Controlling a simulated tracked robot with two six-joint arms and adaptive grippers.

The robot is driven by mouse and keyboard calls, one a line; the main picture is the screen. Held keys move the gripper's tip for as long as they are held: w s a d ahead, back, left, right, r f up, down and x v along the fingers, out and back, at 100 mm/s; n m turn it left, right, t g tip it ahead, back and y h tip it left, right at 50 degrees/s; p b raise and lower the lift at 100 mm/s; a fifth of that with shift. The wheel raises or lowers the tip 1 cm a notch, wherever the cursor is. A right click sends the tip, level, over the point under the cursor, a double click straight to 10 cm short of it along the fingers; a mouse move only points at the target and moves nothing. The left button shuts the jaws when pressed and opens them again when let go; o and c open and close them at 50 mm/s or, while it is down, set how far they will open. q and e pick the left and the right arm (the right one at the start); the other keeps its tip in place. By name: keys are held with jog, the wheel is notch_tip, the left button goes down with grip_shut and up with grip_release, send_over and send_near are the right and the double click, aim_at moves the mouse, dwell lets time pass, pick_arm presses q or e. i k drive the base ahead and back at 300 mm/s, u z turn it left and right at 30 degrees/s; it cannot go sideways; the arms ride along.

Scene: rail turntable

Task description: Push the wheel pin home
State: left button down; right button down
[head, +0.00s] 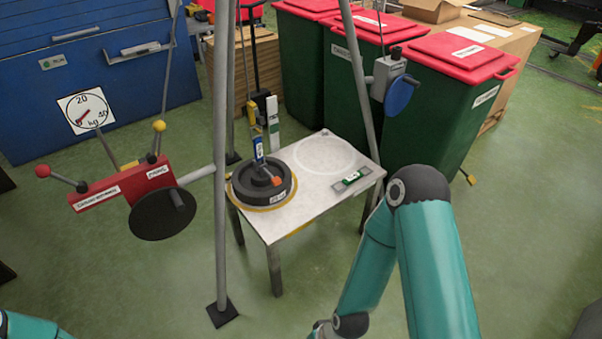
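A black ring-shaped wheel (262,186) lies flat at the left of a small white table. A blue-and-white piece (258,150) rises over its middle. A small orange-red part (277,181) shows on its right side; I cannot tell whether it is the wheel pin or how deep it sits. A black disc with a grip (163,213) is on a red labelled unit (120,185) at the left, and a blue disc (399,95) is on a grey box (386,75) on the right leg. No pin is clearly visible there. Neither gripper is in view.
Grey tripod legs (221,150) stand around the white table (292,222). A scale dial (84,110) is at the left. Red-lidded green bins (440,110) stand behind. Green floor is free in front.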

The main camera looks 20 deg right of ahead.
aim_at(276, 182)
jog(key=z, duration=0.2)
jog(key=i, duration=0.9)
jog(key=z, duration=0.2)
